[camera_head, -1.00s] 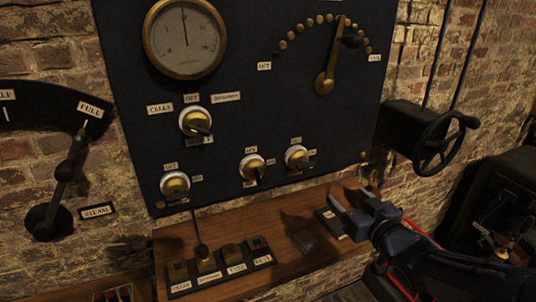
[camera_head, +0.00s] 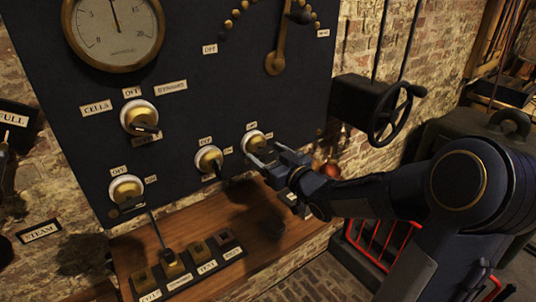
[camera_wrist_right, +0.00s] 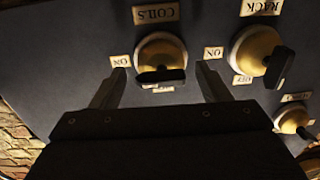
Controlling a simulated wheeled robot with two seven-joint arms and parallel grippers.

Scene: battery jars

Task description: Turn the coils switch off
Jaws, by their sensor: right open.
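The coils switch (camera_head: 254,141) is the rightmost of the three lower brass-and-white knobs on the dark panel. In the right wrist view the coils switch (camera_wrist_right: 160,52) shows upside down with its COILS plate and ON and OFF labels. Its black handle (camera_wrist_right: 162,75) lies crosswise there, level with the gap between the fingers. My right gripper (camera_head: 272,155) is at this knob, partly covering it in the head view. In the wrist view the right gripper (camera_wrist_right: 160,85) is open, with one finger on each side of the handle and no visible contact. My left gripper is out of view.
The rack switch (camera_wrist_right: 257,50) is close beside the right gripper. A wooden shelf (camera_head: 215,235) with several labelled plugs lies below the panel. A black handwheel (camera_head: 390,112) is mounted on the wall to the right. A round gauge (camera_head: 113,30) is at upper left.

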